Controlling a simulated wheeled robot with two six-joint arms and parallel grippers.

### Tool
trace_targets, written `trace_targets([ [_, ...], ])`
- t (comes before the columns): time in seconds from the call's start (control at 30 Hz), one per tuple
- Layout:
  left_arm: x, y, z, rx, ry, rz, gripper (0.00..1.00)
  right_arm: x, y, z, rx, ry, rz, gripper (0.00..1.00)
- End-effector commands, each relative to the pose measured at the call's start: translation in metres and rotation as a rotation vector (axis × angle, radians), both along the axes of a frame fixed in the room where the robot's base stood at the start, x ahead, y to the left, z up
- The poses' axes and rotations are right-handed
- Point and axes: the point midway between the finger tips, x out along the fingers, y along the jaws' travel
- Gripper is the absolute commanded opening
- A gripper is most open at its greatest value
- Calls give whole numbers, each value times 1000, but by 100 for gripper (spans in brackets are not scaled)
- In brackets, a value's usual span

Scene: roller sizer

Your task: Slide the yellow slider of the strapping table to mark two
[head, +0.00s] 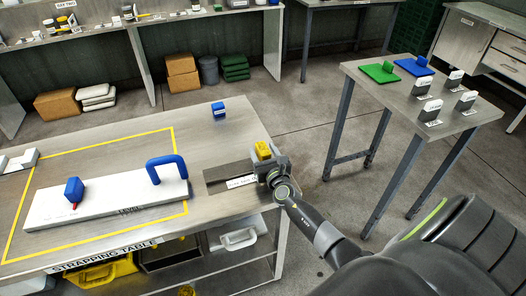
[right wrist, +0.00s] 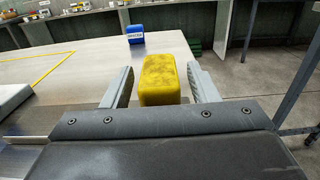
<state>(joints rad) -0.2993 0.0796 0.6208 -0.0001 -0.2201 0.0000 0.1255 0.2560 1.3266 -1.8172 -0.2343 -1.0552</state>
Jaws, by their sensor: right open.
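The yellow slider (head: 263,150) is a yellow block at the right end of a dark slot (head: 229,175) near the right edge of the strapping table (head: 100,139). My right gripper (head: 268,160) is at the slider. In the right wrist view the slider (right wrist: 160,80) stands between the two open fingers (right wrist: 160,88), with a gap on each side. A white label strip lies by the slot, partly hidden by the gripper, and its marks are too small to read. My left gripper is not in view.
A white board (head: 108,196) with a blue handle (head: 167,168) and a blue knob (head: 74,190) lies inside a yellow outline on the table. A blue block (head: 218,112) stands behind the slot. A side table (head: 400,85) stands at right. Floor shows between the tables.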

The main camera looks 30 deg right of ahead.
Motion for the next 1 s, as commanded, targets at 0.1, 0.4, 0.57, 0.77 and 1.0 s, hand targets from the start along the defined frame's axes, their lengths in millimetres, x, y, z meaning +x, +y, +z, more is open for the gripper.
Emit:
trace_targets([
  [0.1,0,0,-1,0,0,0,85,5,-1,0,-1,0,0,54],
  [0.4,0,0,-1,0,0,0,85,6,-1,0,0,0,0,51],
  [0.57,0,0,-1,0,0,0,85,6,-1,0,0,0,0,30],
  [0.77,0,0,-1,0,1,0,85,6,-1,0,0,0,0,4],
  [1.0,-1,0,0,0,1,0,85,8,5,0,3,-1,1,0],
])
